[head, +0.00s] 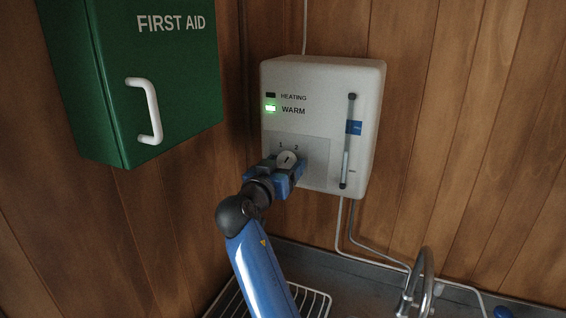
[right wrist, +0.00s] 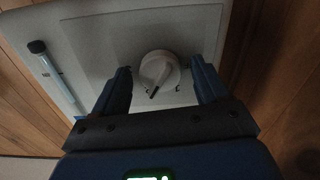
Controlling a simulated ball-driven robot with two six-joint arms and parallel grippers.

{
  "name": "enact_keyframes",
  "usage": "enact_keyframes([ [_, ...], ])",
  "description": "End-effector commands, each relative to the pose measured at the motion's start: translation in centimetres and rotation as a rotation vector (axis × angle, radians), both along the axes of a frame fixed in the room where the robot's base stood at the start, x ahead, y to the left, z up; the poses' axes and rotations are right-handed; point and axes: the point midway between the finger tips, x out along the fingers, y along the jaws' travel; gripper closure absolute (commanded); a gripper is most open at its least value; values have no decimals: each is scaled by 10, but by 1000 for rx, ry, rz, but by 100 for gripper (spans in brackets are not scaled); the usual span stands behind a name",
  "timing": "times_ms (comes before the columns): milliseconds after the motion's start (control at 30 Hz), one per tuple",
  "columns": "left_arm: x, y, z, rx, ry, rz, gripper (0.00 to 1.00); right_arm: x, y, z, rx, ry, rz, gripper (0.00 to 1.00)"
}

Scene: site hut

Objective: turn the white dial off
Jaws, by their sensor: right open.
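The white dial (head: 289,158) is a small round knob low on the front of a white heater box (head: 325,78). The numbers 1 and 2 stand above it. Its dark pointer line tilts up and right, toward the 2. The right wrist view shows the dial (right wrist: 159,69) with its ridge, seen upside down. My right gripper (head: 287,172) is open in front of the dial. In the right wrist view its fingers (right wrist: 162,68) stand on either side of the dial, with gaps showing. My left gripper is not in view.
The WARM lamp (head: 270,108) glows green; the HEATING lamp (head: 271,95) is dark. A sight tube (head: 347,140) runs down the box's right side. A green first aid cabinet (head: 150,85) hangs at left. Below are a wire rack (head: 312,297) and a tap (head: 424,275).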

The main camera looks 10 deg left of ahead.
Motion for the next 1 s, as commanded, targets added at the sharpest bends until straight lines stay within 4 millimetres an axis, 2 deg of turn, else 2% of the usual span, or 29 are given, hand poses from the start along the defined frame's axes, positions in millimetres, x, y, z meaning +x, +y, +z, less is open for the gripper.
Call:
enact_keyframes([
  [300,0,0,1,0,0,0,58,2,0,0,1,0,1,26],
  [367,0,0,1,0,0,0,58,2,0,0,1,0,0,34],
  [600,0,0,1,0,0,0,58,2,0,0,1,0,1,70],
  [700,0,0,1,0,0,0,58,2,0,0,1,0,1,82],
  [1000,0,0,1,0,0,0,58,2,0,0,-39,8,1,82],
])
